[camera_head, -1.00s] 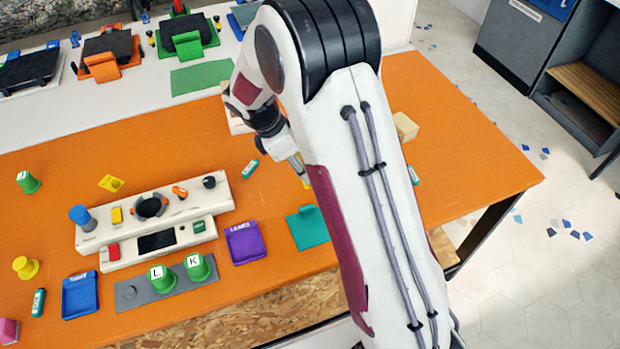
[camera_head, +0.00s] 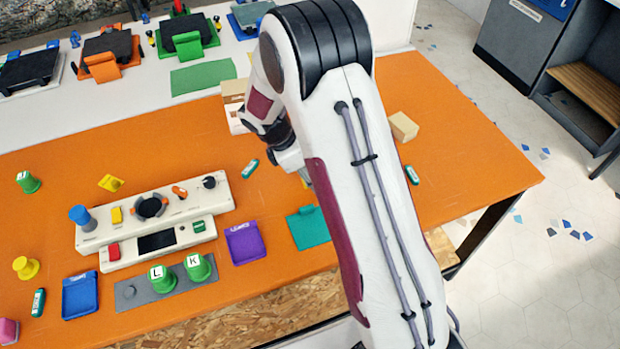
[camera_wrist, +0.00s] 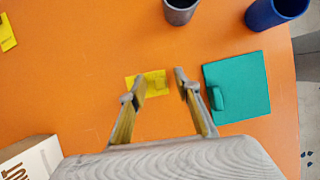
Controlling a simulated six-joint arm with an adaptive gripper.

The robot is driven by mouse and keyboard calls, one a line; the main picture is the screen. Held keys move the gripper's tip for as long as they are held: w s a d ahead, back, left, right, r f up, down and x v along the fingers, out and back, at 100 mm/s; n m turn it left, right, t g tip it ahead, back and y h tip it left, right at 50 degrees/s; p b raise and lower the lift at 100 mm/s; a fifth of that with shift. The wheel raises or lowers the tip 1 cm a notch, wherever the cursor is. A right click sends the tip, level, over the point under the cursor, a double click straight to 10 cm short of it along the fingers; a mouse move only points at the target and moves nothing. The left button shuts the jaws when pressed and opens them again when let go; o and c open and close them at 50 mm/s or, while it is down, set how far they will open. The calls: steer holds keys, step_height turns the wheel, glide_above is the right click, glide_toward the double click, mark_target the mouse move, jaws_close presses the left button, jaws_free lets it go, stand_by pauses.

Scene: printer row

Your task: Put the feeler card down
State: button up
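A small yellow card (camera_wrist: 147,83) with a raised tab, which I take for the feeler card, lies flat on the orange bench top in the wrist view. My gripper (camera_wrist: 160,84) is open above it, one finger on either side, and the left fingertip overlaps the card's edge in the picture. I see no grip on the card. A teal pad (camera_wrist: 236,88) with a raised grip lies just right of the right finger.
A grey cup (camera_wrist: 181,10) and a blue cup (camera_wrist: 275,12) stand beyond the card. A white box (camera_wrist: 30,160) is at lower left. A wooden block (camera_head: 403,127) stands right of my arm.

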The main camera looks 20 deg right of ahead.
steer(key=c, duration=0.9)
steer(key=shift+r, duration=0.15)
step_height(320, 180, up, 10)
stand_by(0.3)
stand_by(0.4)
